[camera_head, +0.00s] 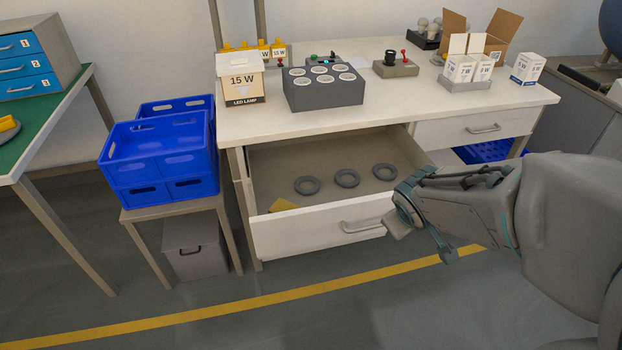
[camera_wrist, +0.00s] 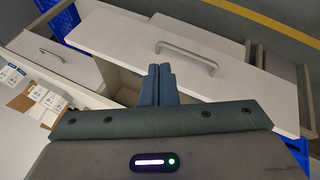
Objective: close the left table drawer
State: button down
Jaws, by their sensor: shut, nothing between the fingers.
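The left table drawer (camera_head: 320,229) is pulled out from the white-topped table, its pale front facing me with a bar handle (camera_head: 362,227). Three dark rings and a small yellow piece lie inside it. In the wrist view the drawer front (camera_wrist: 125,35) and its handle (camera_wrist: 186,54) lie just ahead of the fingers. My gripper (camera_head: 398,226) is at the right end of the drawer front in the head view. Its fingers (camera_wrist: 158,72) are shut together and empty. I cannot tell whether they touch the drawer front.
The right drawer (camera_head: 478,128) is shut. The tabletop holds a grey socket block (camera_head: 323,88), a lamp box (camera_head: 241,80) and small cartons (camera_head: 469,69). Blue crates (camera_head: 160,155) stand on a stool left of the drawer. The floor before the drawer is clear, with a yellow line.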

jog(key=w+a+f+n+t+y, duration=0.1)
jog(key=w+a+n+y, duration=0.1)
jog(key=w+a+n, duration=0.25)
jog(key=n+g+y+b, duration=0.3)
jog(key=n+y, duration=0.3)
jog(key=n, duration=0.3)
send_near(296, 235)
notch_tip(296, 235, down, 4)
jog(key=a, duration=0.2)
jog(key=shift+w+a+f, duration=0.1)
jog(key=shift+w+f, duration=0.05)
jog(key=shift+w, duration=0.6)
jog(key=shift+w+a, duration=0.1)
